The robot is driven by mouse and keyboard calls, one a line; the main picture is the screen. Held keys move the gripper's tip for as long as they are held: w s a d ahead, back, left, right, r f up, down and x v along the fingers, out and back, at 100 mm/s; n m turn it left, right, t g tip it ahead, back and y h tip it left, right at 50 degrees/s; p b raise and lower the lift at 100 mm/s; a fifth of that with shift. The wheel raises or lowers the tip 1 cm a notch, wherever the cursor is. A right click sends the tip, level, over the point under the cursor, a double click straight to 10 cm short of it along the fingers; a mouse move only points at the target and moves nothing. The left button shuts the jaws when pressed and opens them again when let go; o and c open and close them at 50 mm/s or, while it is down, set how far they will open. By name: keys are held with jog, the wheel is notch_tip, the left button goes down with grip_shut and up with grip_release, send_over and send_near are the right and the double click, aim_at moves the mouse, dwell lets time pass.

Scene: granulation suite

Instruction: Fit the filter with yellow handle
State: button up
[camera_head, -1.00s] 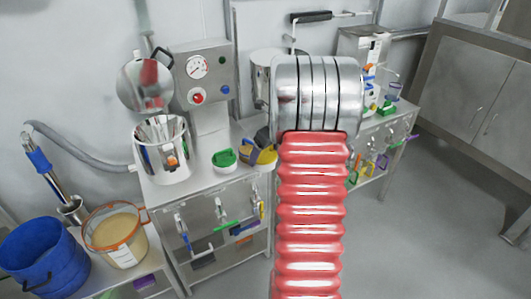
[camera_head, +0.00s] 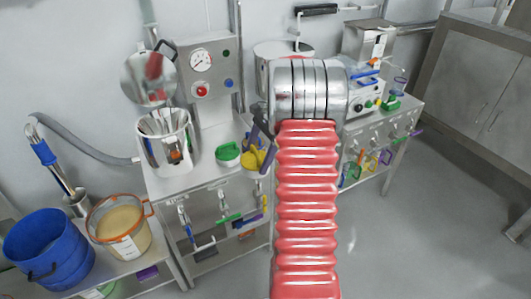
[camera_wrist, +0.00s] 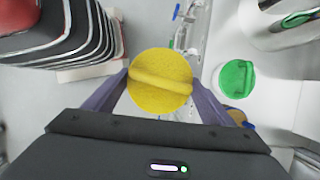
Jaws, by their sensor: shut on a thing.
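The filter with the yellow handle (camera_head: 254,162) is between the fingers of my gripper (camera_head: 261,145), near the front edge of the steel bench. In the wrist view the round yellow filter (camera_wrist: 160,82) has a raised bar across its top, and the purple fingers of my gripper (camera_wrist: 160,92) press on both sides of it. Its underside is hidden, and I cannot tell whether it touches the bench. A green-handled filter (camera_head: 227,152) lies on the bench just left of it; it also shows in the wrist view (camera_wrist: 237,78).
A steel bowl (camera_head: 167,148) stands on the bench, under a raised round lid (camera_head: 148,78) and beside a control panel (camera_head: 203,75). Tools hang on the bench front (camera_head: 200,206). A blue bucket (camera_head: 50,246) and an orange-rimmed sieve pot (camera_head: 122,232) stand lower left.

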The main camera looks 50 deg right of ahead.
jog(key=w+a+f+n+g+h, duration=0.1)
jog(key=w+a+n+g+h, duration=0.1)
jog(key=a+n, duration=0.8)
jog(key=w+a+f+n+g+h, duration=0.1)
jog(key=w+a+n+g, duration=0.3)
jog(key=a, duration=2.1)
jog(key=w+n+h, duration=0.1)
jog(key=w+n, duration=0.2)
jog(key=n, duration=0.4)
jog(key=shift+f, duration=0.2)
jog(key=shift+a, duration=0.1)
